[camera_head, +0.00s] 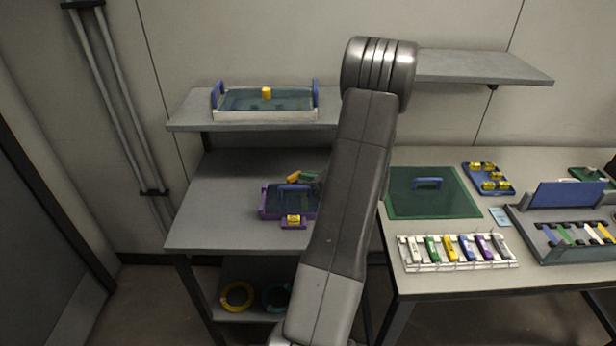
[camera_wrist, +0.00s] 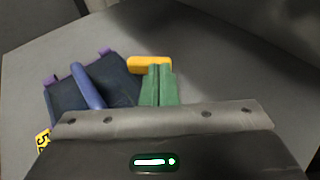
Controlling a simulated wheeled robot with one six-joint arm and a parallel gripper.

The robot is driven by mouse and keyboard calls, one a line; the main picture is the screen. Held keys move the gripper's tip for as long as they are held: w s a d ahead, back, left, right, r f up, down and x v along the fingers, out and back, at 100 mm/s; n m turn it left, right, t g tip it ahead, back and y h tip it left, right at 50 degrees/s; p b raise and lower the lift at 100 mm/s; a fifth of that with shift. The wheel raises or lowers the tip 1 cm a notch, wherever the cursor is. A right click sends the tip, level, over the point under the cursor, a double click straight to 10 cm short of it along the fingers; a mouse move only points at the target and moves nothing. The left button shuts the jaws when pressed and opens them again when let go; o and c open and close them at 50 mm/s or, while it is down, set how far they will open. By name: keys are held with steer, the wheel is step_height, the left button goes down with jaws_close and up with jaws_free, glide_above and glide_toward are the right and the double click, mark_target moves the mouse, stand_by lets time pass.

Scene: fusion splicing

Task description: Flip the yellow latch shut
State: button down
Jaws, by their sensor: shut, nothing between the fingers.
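A dark box with a purple base (camera_head: 264,212) and a blue handle sits on the middle shelf; the box also shows at left in the wrist view (camera_wrist: 70,95). The yellow latch (camera_head: 293,179) is a short bar at the box's far side. In the wrist view the latch (camera_wrist: 135,64) lies just beyond the fingertips. My gripper (camera_head: 309,176) has green fingers, pressed together and empty. In the wrist view my gripper (camera_wrist: 158,72) overlaps the latch's right part; I cannot tell whether they touch. My arm hides part of the shelf right of the box.
A yellow numbered tag (camera_head: 293,221) is at the box's front. A tray (camera_head: 265,116) stands on the upper shelf behind. On the right table are a green mat (camera_head: 432,200), a rack of coloured pieces (camera_head: 458,265) and a blue tray (camera_head: 476,168). The shelf left of the box (camera_head: 215,215) is clear.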

steer(key=shift+w+n+g, duration=0.1)
steer(key=shift+n+g, duration=0.2)
steer(key=shift+w+d+n+g+y, duration=0.1)
steer(key=shift+w+n+g+y, duration=0.3)
steer(key=shift+n+g+y, duration=0.45)
steer(key=shift+w, duration=0.7)
steer(key=shift+s, duration=0.15)
steer(key=shift+s+a, duration=0.45)
steer(key=shift+s, duration=0.1)
stand_by(0.4)
